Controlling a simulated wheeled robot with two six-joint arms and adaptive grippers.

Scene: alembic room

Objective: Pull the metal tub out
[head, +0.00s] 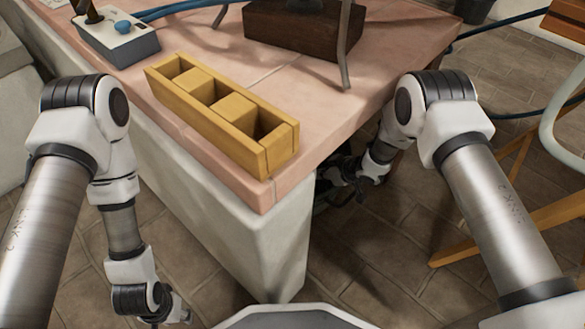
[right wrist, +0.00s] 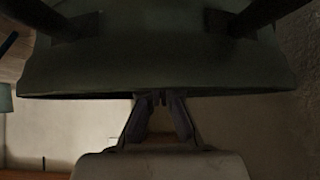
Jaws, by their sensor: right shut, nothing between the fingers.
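A wide, dark grey-green body that looks like the metal tub (right wrist: 160,62) fills the upper part of the right wrist view, with its edge running across the picture. My right gripper (right wrist: 160,98) is shut and empty, with its fingertips at this edge; I cannot tell whether they touch it. In the head view my right gripper (head: 345,190) is low beside the table's near right corner, partly in shadow and partly hidden. The tub cannot be made out clearly there. My left gripper (head: 180,312) hangs low at the bottom left, its fingers too unclear to read.
A pink-topped table (head: 265,82) on a pale wall-like base (head: 225,215) stands between my arms. On it are a yellow wooden rack (head: 225,112), a grey box with a blue knob (head: 118,38) and a dark wooden block (head: 300,30). Wooden chair legs (head: 520,225) stand at the right.

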